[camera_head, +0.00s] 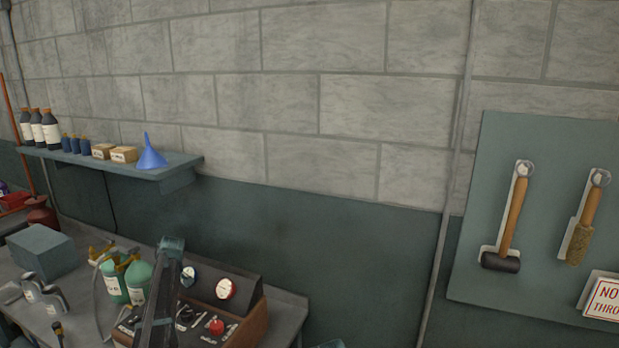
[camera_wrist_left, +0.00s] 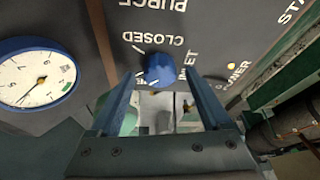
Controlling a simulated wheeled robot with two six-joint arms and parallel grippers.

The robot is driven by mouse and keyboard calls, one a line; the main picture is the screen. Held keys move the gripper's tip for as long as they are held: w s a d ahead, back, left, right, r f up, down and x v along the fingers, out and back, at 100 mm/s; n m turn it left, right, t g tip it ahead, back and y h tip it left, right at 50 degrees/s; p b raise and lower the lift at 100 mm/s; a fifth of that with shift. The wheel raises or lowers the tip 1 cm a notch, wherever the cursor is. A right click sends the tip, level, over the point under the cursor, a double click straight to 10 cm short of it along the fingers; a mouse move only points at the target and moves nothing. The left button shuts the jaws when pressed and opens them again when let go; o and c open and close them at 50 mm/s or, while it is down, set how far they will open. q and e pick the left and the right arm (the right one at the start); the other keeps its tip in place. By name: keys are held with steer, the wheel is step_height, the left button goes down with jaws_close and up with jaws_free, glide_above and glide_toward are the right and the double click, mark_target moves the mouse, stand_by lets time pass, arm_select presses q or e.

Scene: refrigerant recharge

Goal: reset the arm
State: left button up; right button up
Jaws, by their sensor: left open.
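My left arm rises in front of the control panel (camera_head: 246,287) in the head view and hides part of its left side. In the left wrist view my left gripper (camera_wrist_left: 159,84) is open, its two fingers spread. A blue knob (camera_wrist_left: 160,68) on the dark panel face (camera_wrist_left: 215,30) shows between the fingertips, apart from both as far as I can see. The word CLOSED is printed beside the knob. A blue-rimmed gauge (camera_wrist_left: 38,75) is to the left. My right gripper does not show in either view.
The panel carries a red-rimmed gauge (camera_head: 226,288) and a red knob (camera_head: 216,327). Green canisters (camera_head: 138,279) and a grey box (camera_head: 42,252) stand on the bench left of it. A shelf (camera_head: 180,172) holds bottles and a blue funnel (camera_head: 150,154). A tool board (camera_head: 547,135) hangs at right.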

arm_select(q)
steer(key=shift+s+a+f, duration=0.1)
steer(key=shift+a+f, duration=0.1)
steer(key=shift+f, duration=0.35)
steer(key=m, duration=0.1)
steer(key=m+t, duration=0.1)
steer(key=m, duration=0.1)
steer(key=shift+s+r, duration=0.15)
steer(key=shift+r, duration=0.1)
steer(key=m+t, duration=0.1)
steer(key=m, duration=0.1)
steer(key=m+h, duration=0.1)
steer(key=m, duration=0.2)
steer(key=shift+a+t+h, duration=0.15)
steer(key=shift+t+h, duration=0.15)
steer(key=shift+t, duration=0.1)
steer(key=shift+m+h, duration=0.4)
steer(key=shift+m, duration=1)
